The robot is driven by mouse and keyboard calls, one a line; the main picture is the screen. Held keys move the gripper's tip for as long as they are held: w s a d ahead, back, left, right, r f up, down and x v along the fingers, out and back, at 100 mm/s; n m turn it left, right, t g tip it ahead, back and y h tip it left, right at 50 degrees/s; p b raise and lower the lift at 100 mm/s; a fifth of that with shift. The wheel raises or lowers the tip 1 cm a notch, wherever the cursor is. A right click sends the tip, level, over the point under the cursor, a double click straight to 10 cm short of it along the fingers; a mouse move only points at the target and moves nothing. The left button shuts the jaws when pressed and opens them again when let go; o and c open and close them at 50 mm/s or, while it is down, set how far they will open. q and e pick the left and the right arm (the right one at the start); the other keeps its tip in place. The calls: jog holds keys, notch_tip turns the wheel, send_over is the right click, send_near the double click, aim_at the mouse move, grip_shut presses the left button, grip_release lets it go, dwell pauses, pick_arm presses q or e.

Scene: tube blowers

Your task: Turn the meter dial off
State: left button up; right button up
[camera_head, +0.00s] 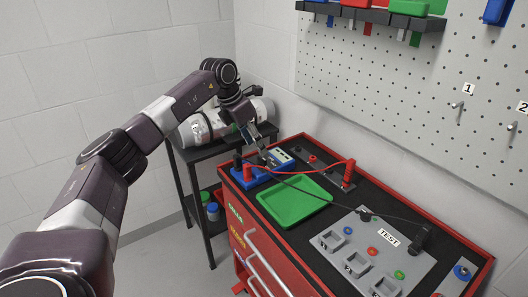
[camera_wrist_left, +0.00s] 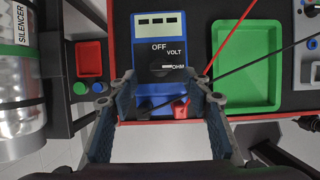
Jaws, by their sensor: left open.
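The blue meter (camera_wrist_left: 141,28) lies on the red cart's top, with a light display and the labels OFF, VOLT and OHM. Its dark dial (camera_wrist_left: 155,70) sits below OFF, and a white mark on it appears to point right toward OHM. In the head view the meter (camera_head: 285,157) is partly hidden by my left gripper (camera_head: 262,154). In the wrist view my left gripper (camera_wrist_left: 167,88) is open and empty, its fingers on both sides of the meter's lower part. Contact with the dial cannot be told. My right gripper is not in view.
Red and black leads run from the meter across the cart. A green tray (camera_head: 290,203) and a grey TEST panel (camera_head: 375,235) are on the cart top. A pegboard wall (camera_head: 400,90) rises behind.

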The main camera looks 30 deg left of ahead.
aim_at(262, 158)
pick_arm(q)
jog(key=x, duration=0.2)
jog(key=shift+s+d+f, duration=0.1)
jog(key=shift+f, duration=0.25)
jog(key=x, duration=0.2)
jog(key=shift+w+f+p, duration=0.2)
jog(key=shift+p, duration=0.1)
jog(key=shift+w+d+f, duration=0.1)
jog(key=shift+w+f, duration=0.05)
jog(key=shift+f, duration=0.1)
jog(key=c, duration=1.2)
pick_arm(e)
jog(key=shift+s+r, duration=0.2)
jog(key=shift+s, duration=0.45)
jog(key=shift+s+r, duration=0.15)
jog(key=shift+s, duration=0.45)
